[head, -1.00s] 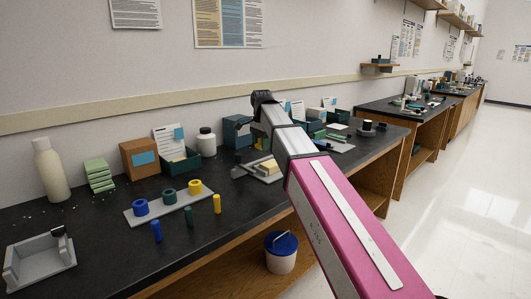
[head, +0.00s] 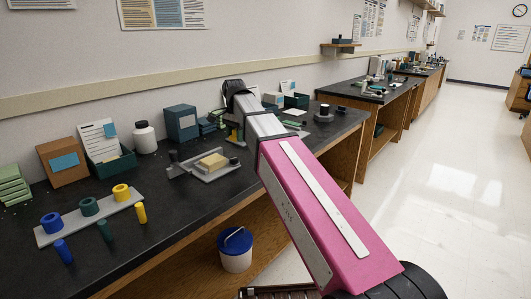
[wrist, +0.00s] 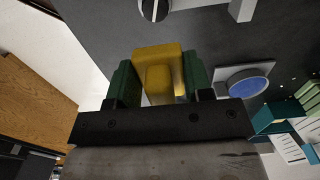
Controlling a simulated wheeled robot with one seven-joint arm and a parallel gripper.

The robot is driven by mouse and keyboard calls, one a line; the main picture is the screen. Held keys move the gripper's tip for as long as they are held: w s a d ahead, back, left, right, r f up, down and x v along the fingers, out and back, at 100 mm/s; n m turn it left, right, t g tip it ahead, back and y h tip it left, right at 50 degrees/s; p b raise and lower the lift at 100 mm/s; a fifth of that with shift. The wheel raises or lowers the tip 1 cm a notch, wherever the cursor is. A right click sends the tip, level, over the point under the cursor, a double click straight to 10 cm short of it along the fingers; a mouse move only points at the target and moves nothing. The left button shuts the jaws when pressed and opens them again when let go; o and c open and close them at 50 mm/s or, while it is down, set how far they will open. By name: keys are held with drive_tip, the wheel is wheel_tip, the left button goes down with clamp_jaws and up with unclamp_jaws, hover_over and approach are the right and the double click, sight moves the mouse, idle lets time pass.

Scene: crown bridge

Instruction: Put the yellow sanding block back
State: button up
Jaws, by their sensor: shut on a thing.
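My gripper (wrist: 160,75) has its two green fingers on either side of the yellow sanding block (wrist: 157,54) in the wrist view. The fingers are shut on it, and dark bench top shows beyond. In the head view my gripper (head: 236,133) hangs over the back of the black bench, mostly hidden behind my arm, and the held block cannot be made out clearly. A grey tray (head: 185,171) with a pale tan block (head: 213,161) on it lies just in front and to the left of my gripper.
A blue box (head: 181,123), a white bottle (head: 144,138) and a green bin (head: 116,166) stand along the wall. A grey rack (head: 70,229) with coloured rings lies at left. A grey plate with a blue disc (wrist: 247,88) shows in the wrist view.

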drive_tip(key=w+d+f, duration=0.2)
drive_tip(key=d, duration=0.1)
drive_tip(key=w+d+f, duration=0.2)
drive_tip(key=d, duration=0.1)
drive_tip(key=w+d+f, duration=0.2)
drive_tip(key=shift+d+f, duration=0.2)
drive_tip(key=shift+d, duration=0.2)
drive_tip(key=shift+f, duration=2.05)
drive_tip(key=o, duration=0.5)
drive_tip(key=shift+f, duration=0.1)
drive_tip(key=o, duration=0.4)
wheel_tip(320, 180, up, 12)
